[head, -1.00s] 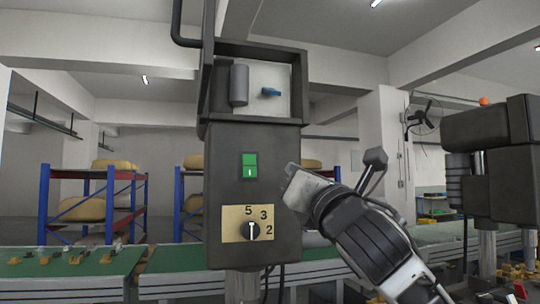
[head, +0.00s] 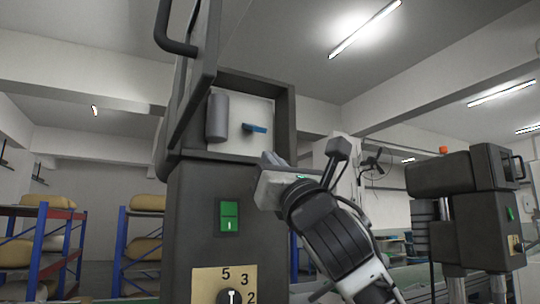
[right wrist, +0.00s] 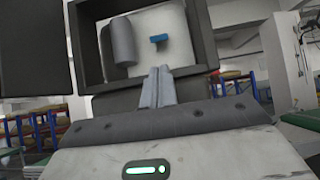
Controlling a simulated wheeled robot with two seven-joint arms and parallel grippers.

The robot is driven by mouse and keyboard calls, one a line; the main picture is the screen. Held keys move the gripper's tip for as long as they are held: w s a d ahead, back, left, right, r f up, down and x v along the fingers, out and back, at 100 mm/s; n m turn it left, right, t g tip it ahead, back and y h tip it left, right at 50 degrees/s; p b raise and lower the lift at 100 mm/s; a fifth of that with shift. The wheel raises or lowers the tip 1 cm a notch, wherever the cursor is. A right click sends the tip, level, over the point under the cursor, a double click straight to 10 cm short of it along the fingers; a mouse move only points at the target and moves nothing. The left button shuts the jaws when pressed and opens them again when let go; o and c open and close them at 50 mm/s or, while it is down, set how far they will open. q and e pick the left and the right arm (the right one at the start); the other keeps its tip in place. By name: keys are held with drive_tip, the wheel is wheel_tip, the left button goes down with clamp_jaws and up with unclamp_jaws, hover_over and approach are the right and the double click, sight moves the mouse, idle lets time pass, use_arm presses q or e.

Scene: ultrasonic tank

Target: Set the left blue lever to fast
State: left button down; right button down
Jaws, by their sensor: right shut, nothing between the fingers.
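The blue lever (head: 255,128) sits on the white back panel inside the open box at the top of the dark machine, right of a grey cylinder (head: 217,117). It lies roughly horizontal in the head view. It also shows in the right wrist view (right wrist: 159,39), beyond my fingers. My right gripper (head: 270,160) is shut and empty, just below and right of the lever, apart from it. In the right wrist view its closed fingertips (right wrist: 158,72) point at the lower edge of the box opening. I cannot read any speed marking. My left gripper is not in view.
Below the box are a green switch (head: 229,216) and a dial plate (head: 222,285) with numbers. The box's open door (head: 190,80) stands at the left. A second dark machine (head: 450,190) stands at the right. Shelves (head: 40,240) are behind at the left.

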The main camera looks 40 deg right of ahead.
sight(254, 128)
drive_tip(key=p+x, duration=0.2)
drive_tip(key=x, duration=0.6)
drive_tip(key=shift+p, duration=0.3)
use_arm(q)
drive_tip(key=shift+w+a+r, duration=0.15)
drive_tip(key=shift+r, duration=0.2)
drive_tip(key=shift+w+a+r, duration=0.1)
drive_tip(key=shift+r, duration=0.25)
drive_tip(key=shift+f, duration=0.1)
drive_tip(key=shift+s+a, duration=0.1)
